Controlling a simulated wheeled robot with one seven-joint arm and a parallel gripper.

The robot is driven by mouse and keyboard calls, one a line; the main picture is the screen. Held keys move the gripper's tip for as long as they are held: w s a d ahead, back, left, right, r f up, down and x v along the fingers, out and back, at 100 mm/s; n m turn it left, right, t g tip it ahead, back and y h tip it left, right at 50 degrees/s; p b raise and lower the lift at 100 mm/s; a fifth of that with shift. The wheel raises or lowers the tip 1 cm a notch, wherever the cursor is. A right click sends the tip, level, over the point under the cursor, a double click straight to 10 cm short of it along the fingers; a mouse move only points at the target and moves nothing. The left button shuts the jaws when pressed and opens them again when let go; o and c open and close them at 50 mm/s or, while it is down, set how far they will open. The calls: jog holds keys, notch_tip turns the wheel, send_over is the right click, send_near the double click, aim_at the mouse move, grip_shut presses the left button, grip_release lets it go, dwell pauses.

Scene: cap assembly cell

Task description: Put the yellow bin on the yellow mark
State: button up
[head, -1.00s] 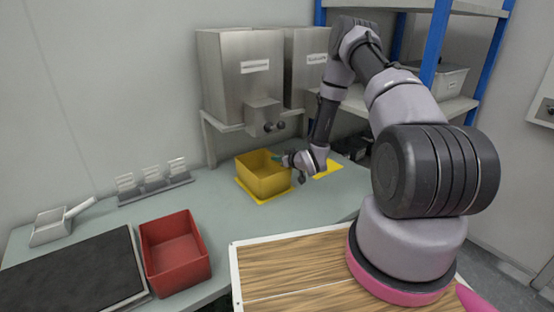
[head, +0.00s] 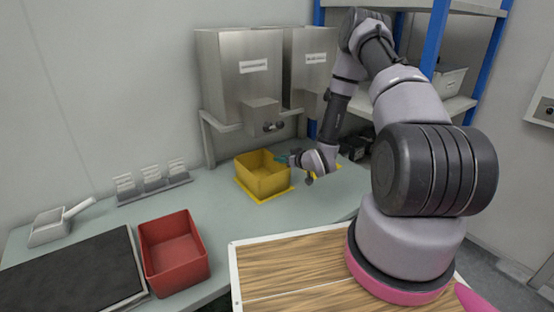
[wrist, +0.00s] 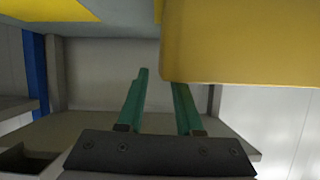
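The yellow bin (head: 262,180) stands upright on a yellow mark (head: 262,200) on the worktop, below the steel hoppers; the mark's edge shows around its base. My gripper (head: 283,158) is at the bin's right side, near its far right corner. In the wrist view, the two teal fingers (wrist: 160,78) are apart with an empty gap. The bin (wrist: 245,45) fills the upper right there and hides the right fingertip; I cannot tell whether they touch. A second yellow patch (head: 334,167) lies right of the bin, partly hidden by my wrist.
Steel hoppers (head: 240,75) with a spout stand behind the bin. A red bin (head: 172,255), a dark mat (head: 75,275), a scoop (head: 58,222) and a small card rack (head: 152,185) are to the left. A shelf with blue posts (head: 432,70) stands at right. The worktop before the bin is clear.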

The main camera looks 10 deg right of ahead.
jog(key=v, duration=0.7)
jog(key=s+d+r+m+g+h, duration=0.1)
jog(key=d+r+m+h, duration=0.15)
jog(key=r, duration=0.95)
jog(key=s+d+r+m+g+h, duration=0.1)
jog(key=d+r+g+h, duration=0.2)
jog(key=r, duration=1)
jog(key=s+a+r+m, duration=0.1)
jog(key=s+r+m, duration=0.2)
jog(key=s+r, duration=0.9)
jog(key=s+a+r+m+y, duration=0.1)
jog(key=s+a+r, duration=0.1)
jog(key=s, duration=0.5)
jog(key=s+a+r+m+g+y, duration=0.1)
jog(key=s+a+r, duration=0.2)
jog(key=s, duration=0.5)
jog(key=shift+s+a+r, duration=0.2)
jog(key=shift+s+r, duration=0.1)
jog(key=shift+r, duration=0.1)
